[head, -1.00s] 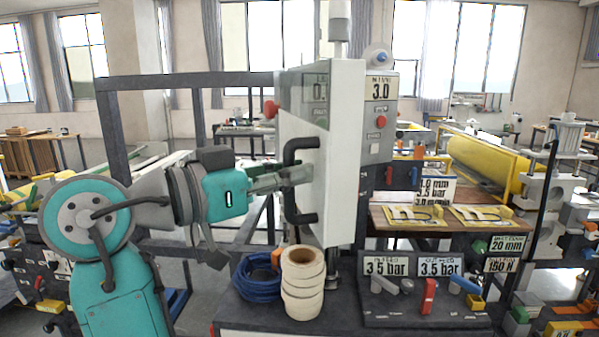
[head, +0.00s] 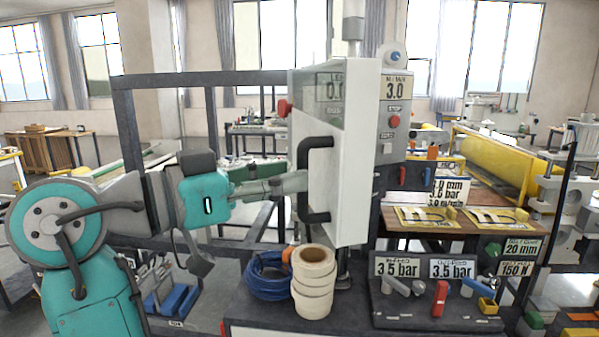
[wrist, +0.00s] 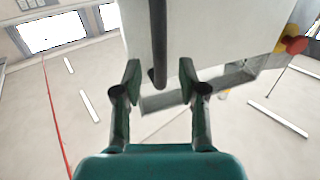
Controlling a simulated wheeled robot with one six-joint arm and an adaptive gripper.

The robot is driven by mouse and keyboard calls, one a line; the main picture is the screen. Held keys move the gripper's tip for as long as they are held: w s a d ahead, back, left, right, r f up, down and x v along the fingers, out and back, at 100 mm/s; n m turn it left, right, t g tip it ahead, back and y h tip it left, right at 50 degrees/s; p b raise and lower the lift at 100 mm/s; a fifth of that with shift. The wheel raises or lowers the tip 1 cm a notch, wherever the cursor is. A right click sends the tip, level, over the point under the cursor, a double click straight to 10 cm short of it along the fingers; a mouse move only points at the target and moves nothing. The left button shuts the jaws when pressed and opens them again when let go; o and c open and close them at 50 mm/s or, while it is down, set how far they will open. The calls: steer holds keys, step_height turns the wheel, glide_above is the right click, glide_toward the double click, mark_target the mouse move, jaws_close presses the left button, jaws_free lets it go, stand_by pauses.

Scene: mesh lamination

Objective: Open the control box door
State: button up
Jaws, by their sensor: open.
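The control box (head: 394,150) is a grey cabinet with a display reading 3.0 and buttons, right of centre in the head view. Its white door (head: 345,190) has a window at the top and a black bar handle (head: 303,180) facing left. My gripper (head: 302,182) is at the handle's mid height, just left of or at the bar. In the wrist view my gripper (wrist: 160,78) is open, and the handle (wrist: 158,45) shows between and ahead of its fingertips, apart from both. The white door (wrist: 220,25) lies ahead.
Below the door, a stack of cream rolls (head: 313,285) and a blue cable coil (head: 266,277) sit on the bench. A panel with two 3.5 bar signs (head: 398,267) stands right. A dark frame (head: 128,150) stands behind my arm. A red knob (wrist: 295,45) shows in the wrist view.

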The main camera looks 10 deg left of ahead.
steer(key=v, duration=0.8)
steer(key=shift+s+a, duration=0.1)
steer(key=shift+a, duration=0.05)
